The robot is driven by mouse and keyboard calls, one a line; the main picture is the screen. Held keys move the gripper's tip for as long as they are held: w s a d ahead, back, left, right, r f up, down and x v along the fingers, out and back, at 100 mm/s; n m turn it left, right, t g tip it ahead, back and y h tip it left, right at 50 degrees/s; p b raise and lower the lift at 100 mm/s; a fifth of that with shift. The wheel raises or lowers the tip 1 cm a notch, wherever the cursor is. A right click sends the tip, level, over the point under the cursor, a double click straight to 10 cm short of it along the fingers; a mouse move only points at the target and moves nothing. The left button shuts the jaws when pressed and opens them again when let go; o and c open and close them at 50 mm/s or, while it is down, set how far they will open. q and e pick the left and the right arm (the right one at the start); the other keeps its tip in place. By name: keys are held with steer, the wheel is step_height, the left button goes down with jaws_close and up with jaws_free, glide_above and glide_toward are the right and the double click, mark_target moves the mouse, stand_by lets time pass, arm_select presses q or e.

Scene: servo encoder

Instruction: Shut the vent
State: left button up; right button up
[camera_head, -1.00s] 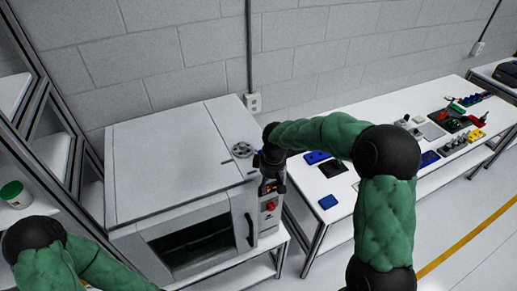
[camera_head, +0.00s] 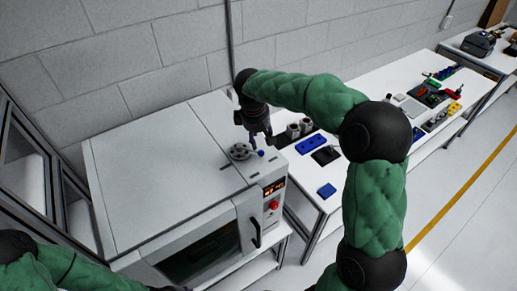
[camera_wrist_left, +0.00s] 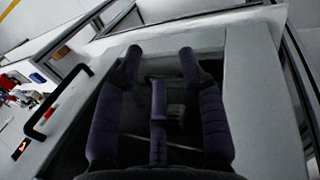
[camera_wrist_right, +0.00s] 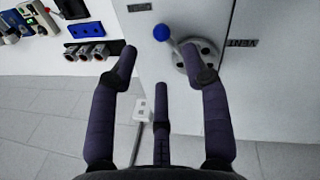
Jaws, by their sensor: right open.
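The vent is a round grey metal disc (camera_head: 240,151) on the oven's white top, near its right edge. A lever with a blue ball knob (camera_head: 261,153) sticks out from it. In the right wrist view the disc (camera_wrist_right: 205,62) and blue knob (camera_wrist_right: 161,32) lie beyond the fingertips, with the knob between them in the picture. My right gripper (camera_head: 261,137) is open and empty, just behind the knob; contact is not visible. My left gripper (camera_wrist_left: 160,50) is open and empty in front of the oven door; in the head view it is largely out of frame.
The oven (camera_head: 150,160) has a dark door window, a vertical handle (camera_head: 255,233) and a red button (camera_head: 274,205). A white bench (camera_head: 345,165) at the right holds blue blocks, metal cylinders (camera_head: 293,131) and other parts. A grey wall stands behind the oven.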

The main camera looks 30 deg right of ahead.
mark_target(261, 151)
steer(key=p+x, duration=0.1)
steer(key=x, duration=0.6)
steer(key=shift+w+a+f, duration=0.1)
steer(key=shift+w, duration=0.05)
steer(key=shift+f, duration=0.55)
steer(key=shift+w+f, duration=0.1)
steer(key=shift+f, duration=0.1)
jaws_close()
